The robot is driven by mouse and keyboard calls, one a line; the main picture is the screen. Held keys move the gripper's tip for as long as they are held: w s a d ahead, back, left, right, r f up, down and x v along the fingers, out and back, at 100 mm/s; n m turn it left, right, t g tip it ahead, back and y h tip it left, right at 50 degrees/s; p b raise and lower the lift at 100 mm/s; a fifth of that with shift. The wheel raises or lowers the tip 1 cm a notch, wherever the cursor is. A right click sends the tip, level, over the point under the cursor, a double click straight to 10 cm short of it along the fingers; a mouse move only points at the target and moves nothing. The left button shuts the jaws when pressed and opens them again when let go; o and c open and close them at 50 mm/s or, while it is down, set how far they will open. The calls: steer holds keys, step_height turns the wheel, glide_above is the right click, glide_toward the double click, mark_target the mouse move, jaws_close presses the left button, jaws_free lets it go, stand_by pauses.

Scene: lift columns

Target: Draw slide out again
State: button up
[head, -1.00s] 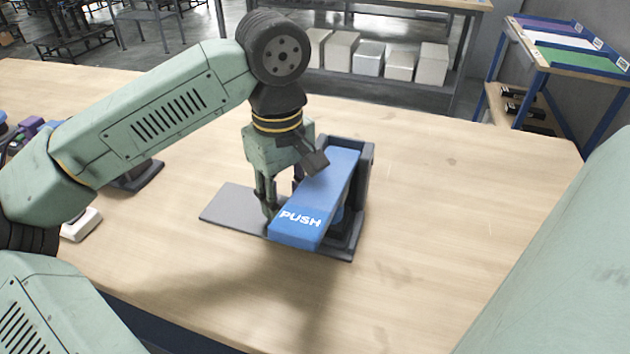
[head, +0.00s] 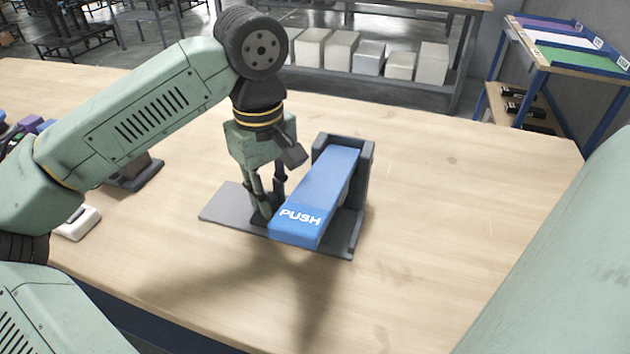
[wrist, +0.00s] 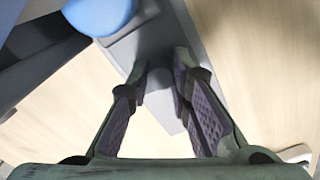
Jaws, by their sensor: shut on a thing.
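The blue lever marked PUSH (head: 318,195) slopes down toward me from a dark upright frame (head: 366,190). A flat grey plate (head: 225,205) sticks out to the left under it. My gripper (head: 266,212) points down just left of the lever, apart from it, its fingertips low over the plate. In the wrist view my gripper (wrist: 160,82) is shut on a small grey piece, which I take to be the slide's grip; the fingers hide much of it. The lever's blue end (wrist: 100,12) shows at the top left there. Where the slide meets the frame is hidden.
The wooden table (head: 450,220) is clear to the right and in front. A white item (head: 77,223) and a dark device (head: 135,175) stand to the left. A rack with coloured trays (head: 570,55) is at the back right.

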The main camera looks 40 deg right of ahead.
steer(key=shift+w+a, duration=0.65)
steer(key=shift+w, duration=0.45)
steer(key=shift+w+a, duration=0.7)
steer(key=shift+w, duration=0.4)
steer(key=shift+w+a, duration=0.65)
steer(key=shift+w, duration=0.45)
steer(key=o, duration=0.9)
steer(key=shift+c, duration=0.2)
step_height(320, 180, up, 6)
steer(key=p, duration=0.3)
steer(key=shift+p, duration=0.3)
steer(key=shift+d, duration=0.1)
